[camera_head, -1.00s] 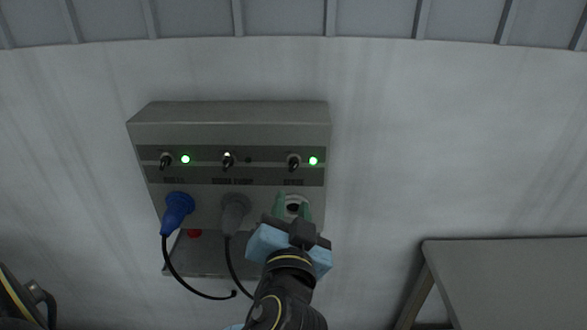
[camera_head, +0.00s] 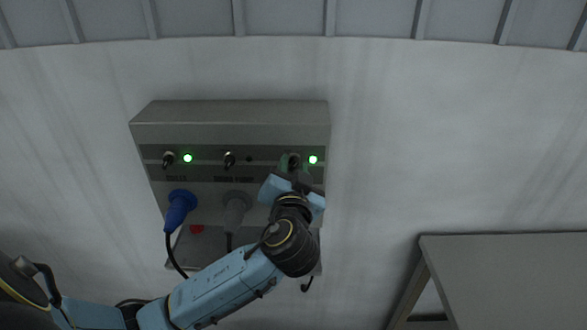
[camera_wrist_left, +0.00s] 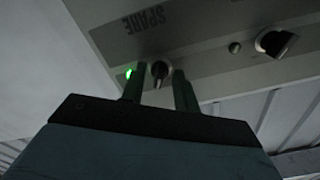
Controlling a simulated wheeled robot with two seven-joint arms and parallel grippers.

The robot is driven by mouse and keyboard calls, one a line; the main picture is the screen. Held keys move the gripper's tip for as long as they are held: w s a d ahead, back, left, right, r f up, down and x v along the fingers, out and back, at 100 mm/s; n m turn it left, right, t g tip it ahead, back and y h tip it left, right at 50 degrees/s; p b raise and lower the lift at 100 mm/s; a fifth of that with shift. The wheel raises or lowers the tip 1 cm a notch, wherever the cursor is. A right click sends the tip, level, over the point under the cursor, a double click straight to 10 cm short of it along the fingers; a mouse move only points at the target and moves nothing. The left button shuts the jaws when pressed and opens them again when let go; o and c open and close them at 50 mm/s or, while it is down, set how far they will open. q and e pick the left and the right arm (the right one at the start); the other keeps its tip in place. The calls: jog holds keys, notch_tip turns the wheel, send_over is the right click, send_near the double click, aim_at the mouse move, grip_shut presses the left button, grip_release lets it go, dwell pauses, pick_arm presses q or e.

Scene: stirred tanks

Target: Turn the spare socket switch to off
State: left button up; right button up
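The grey switch box (camera_head: 230,116) is on the pale wall in the head view. Its spare switch (camera_head: 294,161) is the rightmost of three, with a lit green lamp (camera_head: 313,159) beside it. In the left wrist view the spare switch (camera_wrist_left: 160,70) is a dark knob with a pale tip near the SPARE label (camera_wrist_left: 147,20). My left gripper (camera_head: 294,168) is at this switch. In the left wrist view its two green fingers (camera_wrist_left: 159,88) stand apart, one on each side of the knob. I cannot tell if they touch it. My right gripper is not in view.
The left switch (camera_head: 169,159) has a lit green lamp; the middle switch (camera_head: 229,160) has a dark one. A grey table (camera_head: 510,265) stands at right.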

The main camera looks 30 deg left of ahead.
pick_arm(q)
grip_shut()
jog(key=shift+f+n+b, duration=0.2)
jog(key=shift+n+b, duration=0.4)
jog(key=shift+b, duration=0.2)
jog(key=n+b, duration=0.6)
jog(key=shift+n, duration=0.4)
jog(key=shift+r+n+b, duration=0.1)
jog(key=shift+n+b, duration=0.9)
jog(key=shift+n, duration=1)
jog(key=shift+o, duration=0.3)
grip_release()
jog(key=shift+r, duration=0.1)
